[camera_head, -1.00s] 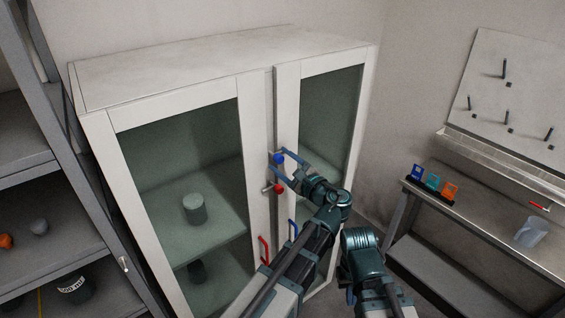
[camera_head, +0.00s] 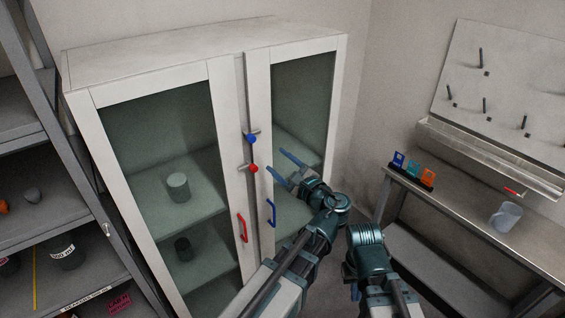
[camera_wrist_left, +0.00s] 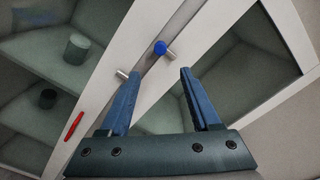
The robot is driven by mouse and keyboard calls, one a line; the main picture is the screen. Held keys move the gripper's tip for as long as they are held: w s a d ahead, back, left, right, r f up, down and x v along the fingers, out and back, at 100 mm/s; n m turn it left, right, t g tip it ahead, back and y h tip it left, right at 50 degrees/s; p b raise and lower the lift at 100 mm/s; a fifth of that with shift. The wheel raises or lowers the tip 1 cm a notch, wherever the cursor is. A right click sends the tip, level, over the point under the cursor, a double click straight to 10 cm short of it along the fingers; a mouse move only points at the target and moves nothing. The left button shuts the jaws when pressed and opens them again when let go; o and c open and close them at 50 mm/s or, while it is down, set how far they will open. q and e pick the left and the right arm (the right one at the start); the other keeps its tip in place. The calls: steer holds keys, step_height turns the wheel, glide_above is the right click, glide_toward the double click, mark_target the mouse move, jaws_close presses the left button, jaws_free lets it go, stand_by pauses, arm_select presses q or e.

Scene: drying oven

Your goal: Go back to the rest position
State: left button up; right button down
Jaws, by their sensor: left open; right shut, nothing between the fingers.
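My left gripper (camera_head: 283,168) is open and empty in front of the right glass door of the white cabinet (camera_head: 190,62). In the left wrist view my left gripper (camera_wrist_left: 156,90) has its two blue fingers apart, with the blue knob (camera_wrist_left: 160,47) beyond their tips and not held. In the head view the blue knob (camera_head: 252,138) and the red knob (camera_head: 253,168) sit at the middle of the cabinet, left of the gripper. My right arm (camera_head: 368,252) is folded at the lower middle; its gripper does not show.
A red handle (camera_head: 242,228) and a blue handle (camera_head: 270,213) are on the doors. Grey shelving (camera_head: 75,170) stands at the left. A bench (camera_head: 460,212) with coloured holders and a clear jug (camera_head: 505,216) stands at the right, below a peg board (camera_head: 500,85).

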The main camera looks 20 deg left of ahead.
arm_select(q)
steer(key=shift+a, duration=0.1)
steer(key=s+a+f+n+g+h, duration=0.1)
steer(key=s+f+n+g+h, duration=0.4)
steer(key=f, duration=0.5)
steer(key=s+a+f+n+g+h, duration=0.1)
steer(key=s+f+n+g+h, duration=0.4)
steer(key=f+n, duration=0.4)
steer(key=s+d+f+h+b, duration=0.1)
steer(key=s+d+f+b, duration=0.4)
steer(key=d, duration=0.3)
steer(key=s+d+f+m+g+h+b, duration=0.1)
steer(key=s+d+f+h+b, duration=0.1)
steer(key=s+d+f+b, duration=0.3)
steer(key=d+f, duration=0.2)
steer(key=d, duration=0.1)
steer(key=shift+d+f, duration=0.35)
steer(key=shift+f, duration=0.05)
